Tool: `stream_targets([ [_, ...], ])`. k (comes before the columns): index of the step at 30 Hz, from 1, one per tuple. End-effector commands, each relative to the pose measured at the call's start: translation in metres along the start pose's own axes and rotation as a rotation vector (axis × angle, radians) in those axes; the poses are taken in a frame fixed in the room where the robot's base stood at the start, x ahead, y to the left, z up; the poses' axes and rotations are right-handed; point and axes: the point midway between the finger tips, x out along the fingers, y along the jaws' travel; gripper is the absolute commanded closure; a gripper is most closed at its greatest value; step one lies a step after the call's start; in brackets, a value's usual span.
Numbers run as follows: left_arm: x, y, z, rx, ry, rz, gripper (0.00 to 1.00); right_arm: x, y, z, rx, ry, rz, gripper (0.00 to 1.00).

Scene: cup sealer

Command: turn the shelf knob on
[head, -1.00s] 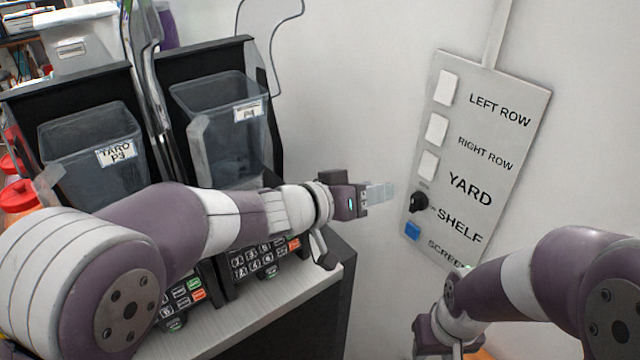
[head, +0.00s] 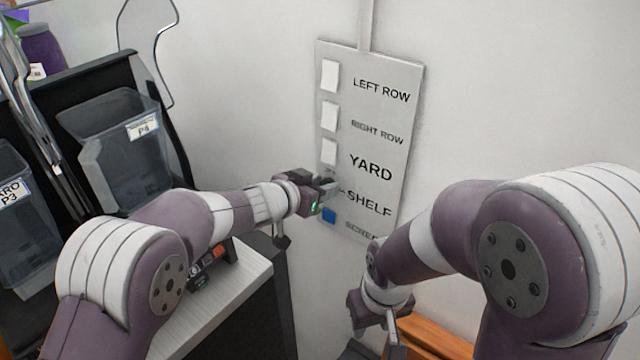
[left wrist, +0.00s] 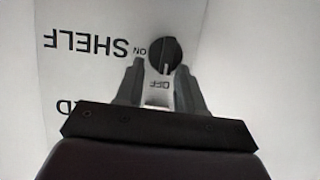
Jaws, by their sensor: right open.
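The white switch panel (head: 395,125) is on the wall, with a SHELF label (head: 368,204). The black shelf knob (left wrist: 165,48) shows in the left wrist view, where the panel is upside down. Its light mark points toward the OFF label (left wrist: 158,86), and ON stands to its left. My left gripper (head: 330,188) is at the panel and mostly hides the knob in the head view. In the left wrist view its fingers (left wrist: 160,68) are apart, with the knob at their tips; contact cannot be told. My right gripper (head: 385,322) is open and empty, low in front of the wall.
Three white switches, one beside YARD (head: 329,152), stand above the knob, and a blue button (head: 329,215) is just below. A counter (head: 235,290) with dark machines and a clear bin (head: 115,150) is at the left. An orange-brown surface (head: 440,338) lies low right.

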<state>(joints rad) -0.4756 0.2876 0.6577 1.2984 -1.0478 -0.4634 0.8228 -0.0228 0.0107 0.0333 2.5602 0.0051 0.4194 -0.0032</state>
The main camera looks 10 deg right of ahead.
Motion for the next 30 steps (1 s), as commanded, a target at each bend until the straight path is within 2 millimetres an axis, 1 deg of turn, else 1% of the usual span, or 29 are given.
stream_targets([
  [5, 0.0, 0.0, 0.0, 0.0, 0.0, 0.0, 0.62, 0.0, 0.0, 0.0, 0.0, 0.0, 0.0, 0.57],
  [9, 0.0, 0.0, 0.0, 0.0, 0.0, 0.0, 1.0, 0.0, 0.0, 0.0, 0.0, 0.0, 0.0, 0.57],
  [16, 0.0, 0.0, 0.0, 0.002, 0.001, -0.001, 1.0, 0.001, 0.0, 0.0, 0.0, 0.0, 0.0, 0.57],
  [20, 0.0, 0.001, 0.001, 0.02, 0.002, -0.008, 1.0, 0.007, 0.0, 0.001, 0.0, 0.0, 0.0, 0.57],
  [23, 0.001, 0.002, 0.003, 0.053, 0.004, -0.021, 1.0, 0.016, 0.0, 0.002, 0.0, 0.0, 0.0, 0.57],
  [26, 0.002, 0.003, 0.005, 0.102, 0.005, -0.042, 1.0, 0.029, 0.0, 0.003, 0.0, 0.0, 0.0, 0.57],
  [30, 0.003, 0.006, 0.007, 0.202, 0.007, -0.083, 1.0, 0.055, 0.0, 0.006, 0.0, 0.0, 0.0, 0.57],
])
